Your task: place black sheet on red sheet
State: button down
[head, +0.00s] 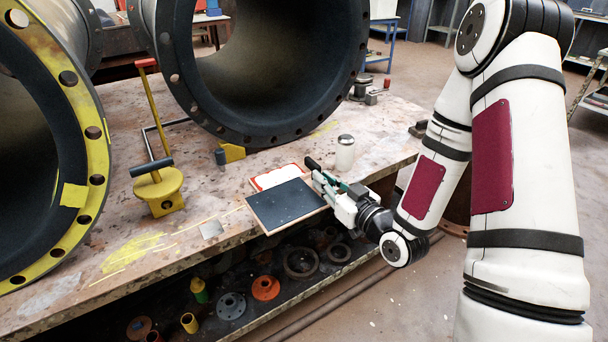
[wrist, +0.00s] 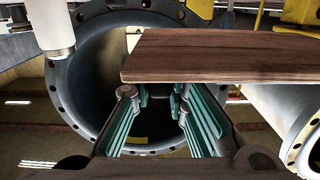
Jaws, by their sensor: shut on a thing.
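The black sheet (head: 284,206) is a flat dark rectangle with a thin pale edge, near the front edge of the workbench and partly over it. My gripper (head: 322,186) is shut on its right side. In the wrist view a brown wood-grained face of the held sheet (wrist: 220,57) spans above and beyond my gripper's fingers (wrist: 160,94). The red sheet (head: 279,176) lies on the bench just behind the black sheet, red at the edges with a white patch on it. The black sheet hides its near part. I cannot tell whether the two touch.
A white canister (head: 345,153) stands close behind my gripper, also at the wrist view's top left (wrist: 54,28). A yellow stand (head: 157,190) is to the left. Large flanged pipes (head: 262,70) stand behind. A lower shelf (head: 330,278) holds rings and flanges. Bare bench (head: 215,190) lies left.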

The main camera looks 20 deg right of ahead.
jog(key=shift+w+a+f+b, duration=0.1)
jog(key=shift+w+f+b, duration=0.2)
jog(key=shift+b, duration=1.65)
jog(key=d+x, duration=0.1)
jog(key=x, duration=0.3)
jog(key=d+b+x, duration=0.1)
jog(key=x, duration=0.3)
jog(key=w+d+b+x, duration=0.1)
jog(key=x, duration=0.4)
jog(key=shift+f+b, duration=1)
jog(key=shift+f, duration=0.8)
jog(key=shift+f, duration=0.1)
jog(key=c, duration=1.6)
grip_release()
jog(key=shift+o, duration=0.2)
jog(key=p+v, duration=0.2)
jog(key=v, duration=1)
